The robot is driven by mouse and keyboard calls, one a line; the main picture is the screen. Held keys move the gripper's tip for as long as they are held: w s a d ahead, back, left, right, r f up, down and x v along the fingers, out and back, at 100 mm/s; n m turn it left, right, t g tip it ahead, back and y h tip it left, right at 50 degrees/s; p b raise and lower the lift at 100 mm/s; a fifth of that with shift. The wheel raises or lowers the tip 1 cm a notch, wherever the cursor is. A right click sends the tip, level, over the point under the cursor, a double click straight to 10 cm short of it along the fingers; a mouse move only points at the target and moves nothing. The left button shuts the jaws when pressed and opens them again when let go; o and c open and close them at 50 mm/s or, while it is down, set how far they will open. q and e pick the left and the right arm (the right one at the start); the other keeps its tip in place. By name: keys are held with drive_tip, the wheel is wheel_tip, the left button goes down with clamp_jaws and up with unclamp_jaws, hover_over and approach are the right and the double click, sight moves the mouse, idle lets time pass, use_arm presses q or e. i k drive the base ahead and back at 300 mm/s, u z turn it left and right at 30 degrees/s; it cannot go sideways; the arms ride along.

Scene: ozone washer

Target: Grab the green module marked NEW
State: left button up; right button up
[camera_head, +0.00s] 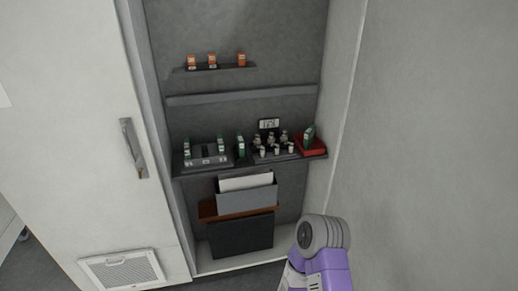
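Several small green modules stand on the dark middle shelf (200,171) of the recess. Two are in a grey rack at the left, a green module (187,146) and another green module (221,143). A third green module (240,146) stands just right of the rack. One more green module (309,132) leans tilted in a red tray (318,150) at the shelf's right end. Any NEW marking is too small to read, so I cannot tell which module bears it. A purple and grey link of my arm shows at the bottom right. Neither gripper is in view.
Several small silvery fittings (284,136) stand on a holder by a small sign (268,124). Orange items (212,61) are on the upper shelf (220,68). A grey bin (246,202) sits below. A white door (75,120) and the right wall (430,130) flank the recess.

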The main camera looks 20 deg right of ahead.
sight(240, 141)
drive_tip(key=z, duration=0.8)
drive_tip(key=i, duration=0.35)
